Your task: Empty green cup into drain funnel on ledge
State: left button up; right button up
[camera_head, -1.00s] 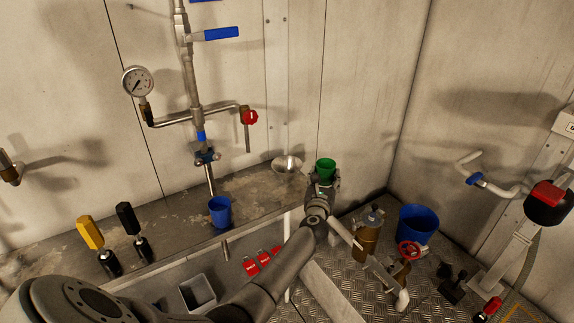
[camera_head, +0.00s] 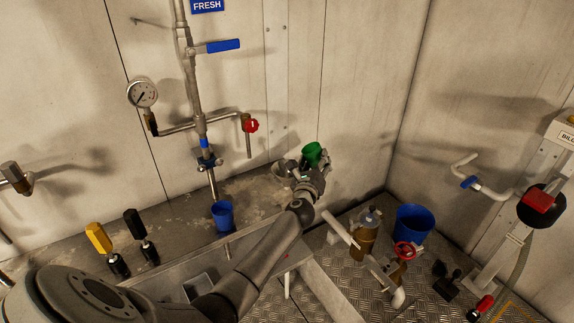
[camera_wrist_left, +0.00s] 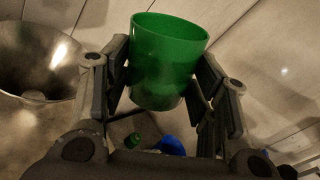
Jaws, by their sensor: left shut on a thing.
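The green cup (camera_head: 312,152) is held up by my left gripper (camera_head: 308,168) near the right end of the ledge (camera_head: 170,232). In the left wrist view the green cup (camera_wrist_left: 168,55) sits between the two fingers of my left gripper (camera_wrist_left: 165,85), which are shut on its sides. The cup is tilted in the head view. The metal drain funnel (camera_wrist_left: 38,60) is just left of the cup in the wrist view. In the head view the funnel (camera_head: 281,169) is partly hidden behind my gripper. The cup's contents cannot be seen. My right gripper is not in view.
A blue cup (camera_head: 222,216) stands on the ledge under the tap pipe. A red-handled valve (camera_head: 250,126) hangs above the ledge. Yellow (camera_head: 98,237) and black (camera_head: 134,222) handles stand at left. A blue bucket (camera_head: 413,222) and pipework are on the floor at right.

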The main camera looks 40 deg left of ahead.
aim_at(304, 155)
pick_arm(q)
jog(key=shift+s+a+r+n, duration=0.2)
jog(key=shift+a+r+n, duration=0.2)
jog(key=shift+n, duration=0.1)
jog(key=shift+s+a+r+n, duration=0.2)
jog(key=shift+a+r+n, duration=0.1)
jog(key=shift+n, duration=0.1)
jog(key=shift+f+n+b, duration=0.5)
jog(key=shift+b, duration=0.55)
jog(key=shift+a+r+n, duration=0.1)
jog(key=shift+n, duration=0.3)
jog(key=shift+r+n+b, duration=0.4)
jog(key=shift+n+b, duration=0.3)
jog(key=shift+n, duration=0.2)
jog(key=shift+f+n+b, duration=0.4)
jog(key=shift+n+b, duration=0.1)
jog(key=shift+n, duration=0.3)
jog(key=shift+a+r+n+t, duration=0.1)
jog(key=shift+r+n+t, duration=0.25)
jog(key=shift+n, duration=0.55)
jog(key=shift+s+a+r+n+p, duration=0.2)
jog(key=shift+a+n+p, duration=0.15)
jog(key=shift+n+p, duration=0.1)
jog(key=shift+s+a+r+n+p, duration=0.2)
jog(key=shift+a+n+p, duration=0.1)
jog(key=shift+n+p, duration=0.15)
